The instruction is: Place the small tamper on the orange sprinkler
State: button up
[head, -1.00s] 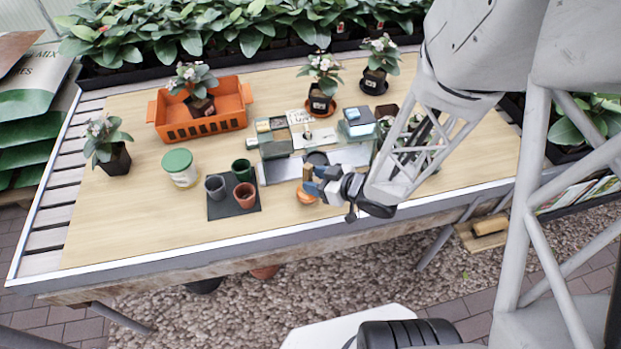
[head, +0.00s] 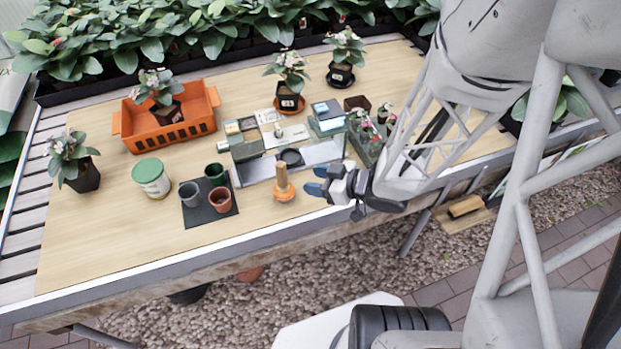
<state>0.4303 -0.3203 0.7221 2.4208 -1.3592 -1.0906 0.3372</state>
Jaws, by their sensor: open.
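The small tamper (head: 281,177), a tan wooden upright piece, stands on the round orange sprinkler (head: 284,195) near the front edge of the table in the head view. The tamper looks upright and its lower end meets the sprinkler; the exact contact is too small to make out.
A grey tray (head: 240,176) with pots and boxes lies behind the sprinkler. Small pots stand on a dark mat (head: 192,216) to the left, near a green-lidded tub (head: 151,178). An orange crate (head: 170,133) and potted plants stand further back. The front left of the table is clear.

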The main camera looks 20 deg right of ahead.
jog(key=shift+s+d+r, duration=0.2)
jog(key=shift+s+d, duration=0.15)
dwell(0.7)
jog(key=w+d+r+m+h, duration=0.4)
jog(key=w+d+r+h, duration=0.25)
jog(key=r+h, duration=0.35)
jog(key=s+a+r+m+g, duration=0.2)
jog(key=s+a+r+g, duration=0.1)
jog(key=s+r, duration=0.4)
jog(key=s+a+r+m+g, duration=0.3)
jog(key=s+a+r+g, duration=0.1)
jog(key=s+r, duration=0.3)
jog(key=shift+s+a+r, duration=0.2)
jog(key=shift+s+a, duration=0.45)
jog(key=shift+s, duration=0.5)
